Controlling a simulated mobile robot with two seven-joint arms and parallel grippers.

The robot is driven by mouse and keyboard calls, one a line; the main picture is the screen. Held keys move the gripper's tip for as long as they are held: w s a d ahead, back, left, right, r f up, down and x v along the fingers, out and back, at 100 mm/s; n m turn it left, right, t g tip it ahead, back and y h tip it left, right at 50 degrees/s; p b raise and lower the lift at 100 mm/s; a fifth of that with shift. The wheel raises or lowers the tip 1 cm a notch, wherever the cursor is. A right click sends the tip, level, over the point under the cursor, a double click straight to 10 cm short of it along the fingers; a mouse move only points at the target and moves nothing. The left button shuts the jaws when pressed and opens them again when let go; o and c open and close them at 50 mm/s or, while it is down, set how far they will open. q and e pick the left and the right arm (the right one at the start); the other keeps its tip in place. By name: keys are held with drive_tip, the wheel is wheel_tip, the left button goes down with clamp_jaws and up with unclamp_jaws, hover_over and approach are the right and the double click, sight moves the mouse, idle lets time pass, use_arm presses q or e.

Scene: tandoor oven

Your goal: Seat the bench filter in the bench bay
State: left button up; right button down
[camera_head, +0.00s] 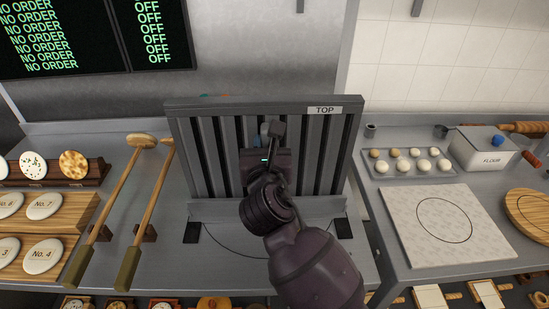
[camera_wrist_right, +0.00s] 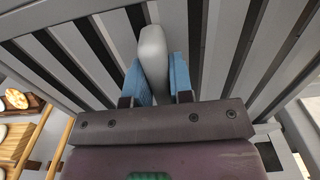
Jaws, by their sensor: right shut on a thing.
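The bench filter (camera_head: 320,150) is a grey slatted panel with dark gaps and a TOP label at its upper right. It stands roughly upright above the bench, label side up. My right gripper (camera_head: 265,136) is at the middle of its front face. In the right wrist view, its blue fingers (camera_wrist_right: 157,82) are shut on the filter's light grey handle (camera_wrist_right: 153,50). A grey ledge (camera_head: 210,209), perhaps part of the bench bay, shows below the filter. The filter and my arm hide most of the bay, and I cannot tell whether the filter touches it. My left gripper is not in view.
Two long-handled tools (camera_head: 150,205) lie left of the filter, beside boards of numbered discs (camera_head: 55,225). To the right are a dough tray (camera_head: 383,168), a flour box (camera_head: 475,153) and a pale board (camera_head: 410,245). Dark pads (camera_head: 192,233) flank the ledge.

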sight(264, 103)
idle(0.4)
drive_tip(key=shift+r+p, duration=0.95)
drive_tip(key=shift+r, duration=3.15)
drive_tip(key=shift+d+r, duration=0.1)
